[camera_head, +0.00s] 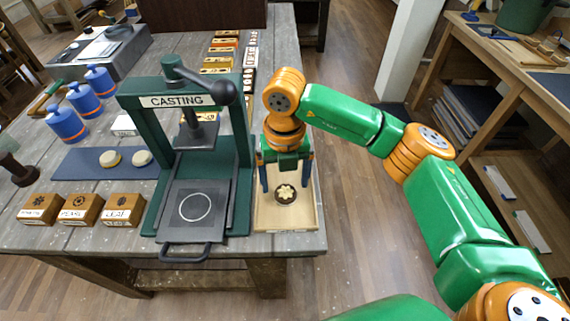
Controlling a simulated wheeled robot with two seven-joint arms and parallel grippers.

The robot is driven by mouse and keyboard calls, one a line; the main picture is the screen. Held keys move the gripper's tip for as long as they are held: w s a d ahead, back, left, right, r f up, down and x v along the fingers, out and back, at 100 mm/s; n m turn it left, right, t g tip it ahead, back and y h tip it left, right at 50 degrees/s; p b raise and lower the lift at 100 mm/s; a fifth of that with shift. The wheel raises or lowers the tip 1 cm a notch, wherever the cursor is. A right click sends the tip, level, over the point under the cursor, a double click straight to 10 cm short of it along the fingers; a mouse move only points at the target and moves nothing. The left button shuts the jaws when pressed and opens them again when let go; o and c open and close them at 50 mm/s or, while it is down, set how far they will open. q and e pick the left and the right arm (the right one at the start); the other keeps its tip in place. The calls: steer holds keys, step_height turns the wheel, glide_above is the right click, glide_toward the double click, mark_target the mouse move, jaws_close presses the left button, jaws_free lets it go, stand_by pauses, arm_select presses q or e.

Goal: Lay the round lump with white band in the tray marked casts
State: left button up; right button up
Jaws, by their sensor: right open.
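My right gripper (286,185) is open and points down over the pale wooden tray (302,217) right of the press. Its two dark blue fingers stand apart, with nothing seen between them. A dark round piece with a pale flower-like top (285,194) lies in the tray below and between the fingertips. Two round lumps lie on the blue mat at left: a yellowish one (110,158) and a whiter one (142,158). A white band cannot be made out clearly on either lump. No readable casts label shows on the tray. My left gripper is out of view.
The green press marked CASTING (245,150) stands close left of my right gripper. Several labelled wooden blocks (80,209) line the front edge at left. Blue cylinders (67,125) stand behind the mat. Open floor lies to the right of the table.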

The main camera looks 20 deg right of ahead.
mark_target(285, 189)
step_height(285, 189, up, 10)
steer(key=shift+r, duration=0.1)
stand_by(0.4)
